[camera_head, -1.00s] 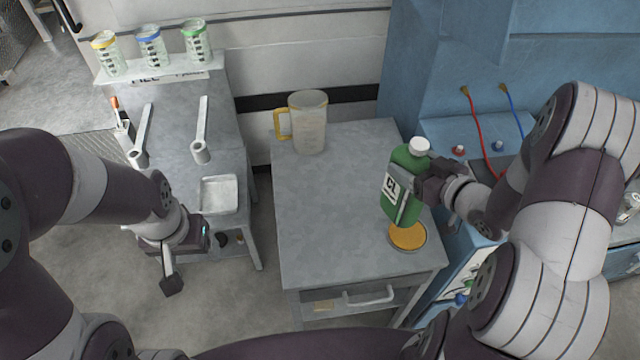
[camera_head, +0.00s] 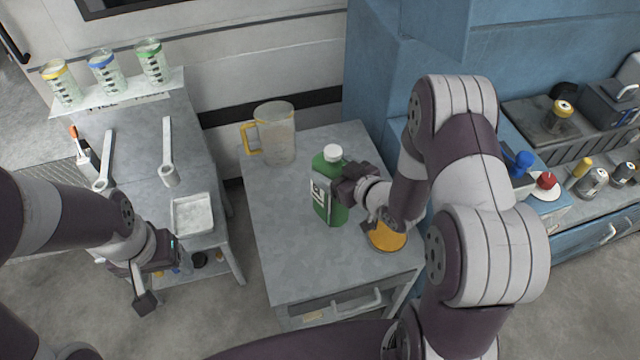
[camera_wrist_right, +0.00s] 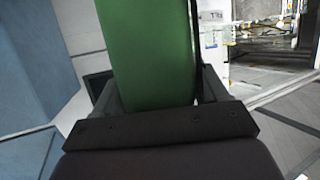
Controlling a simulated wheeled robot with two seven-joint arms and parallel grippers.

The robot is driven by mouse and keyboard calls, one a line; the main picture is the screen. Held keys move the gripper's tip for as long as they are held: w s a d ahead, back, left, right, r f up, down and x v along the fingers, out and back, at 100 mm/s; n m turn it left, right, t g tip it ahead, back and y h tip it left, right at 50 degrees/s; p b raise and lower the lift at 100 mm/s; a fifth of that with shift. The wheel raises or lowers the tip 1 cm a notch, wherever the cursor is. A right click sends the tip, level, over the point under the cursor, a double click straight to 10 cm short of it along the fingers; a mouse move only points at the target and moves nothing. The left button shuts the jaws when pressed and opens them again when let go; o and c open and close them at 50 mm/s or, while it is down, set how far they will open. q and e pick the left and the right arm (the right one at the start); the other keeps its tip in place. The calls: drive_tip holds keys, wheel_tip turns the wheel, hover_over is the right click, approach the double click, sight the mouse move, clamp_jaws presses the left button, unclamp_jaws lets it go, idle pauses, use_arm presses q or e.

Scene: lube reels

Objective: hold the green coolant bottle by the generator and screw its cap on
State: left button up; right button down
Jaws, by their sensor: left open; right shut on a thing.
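The green coolant bottle (camera_head: 327,200) with a white cap (camera_head: 333,153) on top is upright over the middle of the grey table. My right gripper (camera_head: 350,187) is shut on the bottle's right side. I cannot tell whether the bottle's base touches the table. In the right wrist view the green bottle (camera_wrist_right: 155,60) fills the space between the fingers. My left gripper (camera_head: 165,282) is open and empty, low at the left, in front of the left bench and well away from the bottle. I cannot make out a generator for certain.
An orange round disc (camera_head: 388,238) lies on the grey table (camera_head: 285,240) right of the bottle. A clear jug (camera_head: 277,135) with a yellow handle stands at the back. The left bench holds a white tray (camera_head: 193,214) and jars. A blue cabinet (camera_head: 440,50) stands behind.

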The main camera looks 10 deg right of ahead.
drive_tip(key=a, duration=0.1)
drive_tip(key=w+f, duration=0.1)
drive_tip(key=a, duration=0.1)
drive_tip(key=shift+w+a+f, duration=0.25)
drive_tip(key=shift+a+f, duration=0.1)
wheel_tip(320, 180, down, 4)
drive_tip(key=shift+r+p, duration=0.1)
drive_tip(key=shift+p, duration=0.3)
drive_tip(key=shift+s, duration=0.1)
